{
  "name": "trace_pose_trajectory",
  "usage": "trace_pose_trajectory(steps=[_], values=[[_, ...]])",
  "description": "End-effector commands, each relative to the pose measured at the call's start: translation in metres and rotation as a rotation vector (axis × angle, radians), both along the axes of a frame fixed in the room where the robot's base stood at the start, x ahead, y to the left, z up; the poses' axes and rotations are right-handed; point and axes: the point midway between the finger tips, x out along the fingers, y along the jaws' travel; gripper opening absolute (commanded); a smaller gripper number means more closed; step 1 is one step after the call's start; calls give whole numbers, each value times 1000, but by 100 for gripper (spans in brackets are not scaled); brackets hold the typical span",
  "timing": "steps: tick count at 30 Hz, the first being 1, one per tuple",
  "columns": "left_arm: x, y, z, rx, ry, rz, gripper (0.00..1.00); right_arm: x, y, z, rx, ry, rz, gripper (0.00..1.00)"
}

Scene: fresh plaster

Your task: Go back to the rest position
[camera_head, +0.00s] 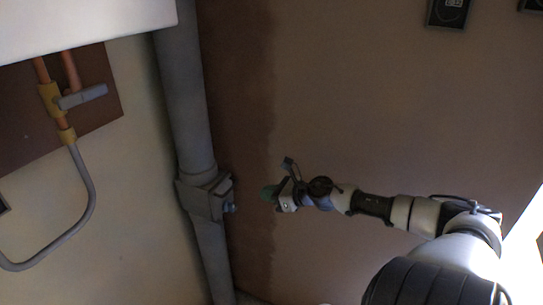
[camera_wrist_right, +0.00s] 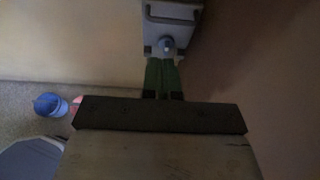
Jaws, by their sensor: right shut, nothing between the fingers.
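My right gripper (camera_head: 267,192) is at the end of my right arm, which reaches in from the lower right in the head view. Its green fingers (camera_wrist_right: 162,66) are together in the wrist view, with nothing between them. A grey box-shaped fitting (camera_head: 204,198) on the wall pipe has a small round knob (camera_head: 230,208) facing the gripper. In the wrist view the fitting (camera_wrist_right: 185,14) and its knob (camera_wrist_right: 167,45) are just beyond the fingertips. In the head view a gap shows between gripper and knob. My left gripper is not in view.
A thick grey pipe (camera_head: 184,100) runs down the wall corner. Orange and grey piping (camera_head: 85,190) with a valve is on the left wall, below a white box (camera_head: 75,22). Dark wall sockets (camera_head: 447,12) are at top right. A blue bucket (camera_wrist_right: 50,105) stands on the floor.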

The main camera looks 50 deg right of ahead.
Motion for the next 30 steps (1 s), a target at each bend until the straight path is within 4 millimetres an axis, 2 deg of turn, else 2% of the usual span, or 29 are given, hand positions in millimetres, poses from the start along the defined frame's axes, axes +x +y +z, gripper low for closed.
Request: trace_pose_trajectory(steps=[11,17,20,23,25,27,30], values=[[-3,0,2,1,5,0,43,-9,-3,7,-2,-1,1,0],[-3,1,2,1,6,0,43,-11,-7,0,29,9,-27,0],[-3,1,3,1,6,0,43,-20,-25,-28,162,48,-145,0],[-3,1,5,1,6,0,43,-40,-49,-80,397,113,-356,0],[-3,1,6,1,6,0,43,-61,-62,-127,591,162,-531,0],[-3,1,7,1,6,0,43,-86,-67,-175,779,210,-705,0],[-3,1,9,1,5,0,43,-125,-61,-241,1019,270,-941,0]])
